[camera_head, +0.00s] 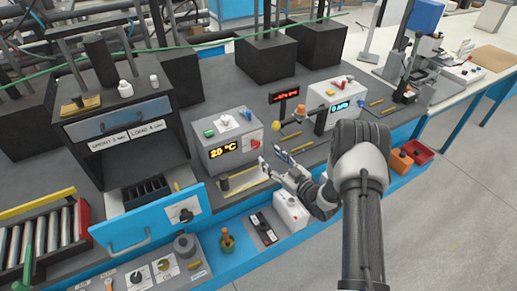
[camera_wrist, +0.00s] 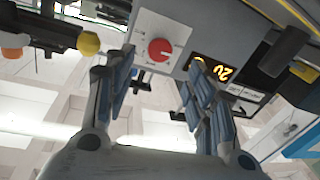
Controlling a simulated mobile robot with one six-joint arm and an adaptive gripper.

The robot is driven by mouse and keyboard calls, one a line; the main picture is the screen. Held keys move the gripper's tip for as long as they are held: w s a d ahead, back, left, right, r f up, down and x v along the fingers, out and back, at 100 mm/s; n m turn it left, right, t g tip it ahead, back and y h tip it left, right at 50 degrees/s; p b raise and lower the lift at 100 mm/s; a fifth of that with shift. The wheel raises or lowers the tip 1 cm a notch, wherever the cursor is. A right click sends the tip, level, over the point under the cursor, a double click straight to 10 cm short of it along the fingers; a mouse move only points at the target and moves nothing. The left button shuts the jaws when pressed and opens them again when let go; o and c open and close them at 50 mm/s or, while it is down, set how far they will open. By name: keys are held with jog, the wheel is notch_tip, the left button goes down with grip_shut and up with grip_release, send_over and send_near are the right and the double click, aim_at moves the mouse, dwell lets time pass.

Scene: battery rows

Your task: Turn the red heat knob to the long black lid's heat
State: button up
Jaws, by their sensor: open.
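The red heat knob (camera_wrist: 161,50) sits on a white dial plate on the side of a grey heater box (camera_head: 212,141). Its display reads 20 °C in the head view. The knob shows small in the head view (camera_head: 256,144). My gripper (camera_head: 272,158) is open, just in front of the box's right side, with nothing between the fingers. In the wrist view my gripper (camera_wrist: 160,78) has its fingers on either side of the knob's line, apart from it. The dial marks are too small to read. I cannot pick out the long black lid for certain.
A white box with a blue display (camera_head: 335,98) stands right of the heater, with a yellow ball (camera_head: 275,126) between them. A blue-fronted drawer (camera_head: 152,218) juts out at left. A white container (camera_head: 291,207) and a dark panel (camera_head: 262,228) lie on the front ledge.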

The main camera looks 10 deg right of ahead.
aim_at(257, 146)
jog(key=b+x, duration=0.1)
jog(key=x, duration=0.7)
jog(key=shift+w, duration=0.1)
jog(key=c, duration=1.1)
jog(key=shift+o, duration=0.2)
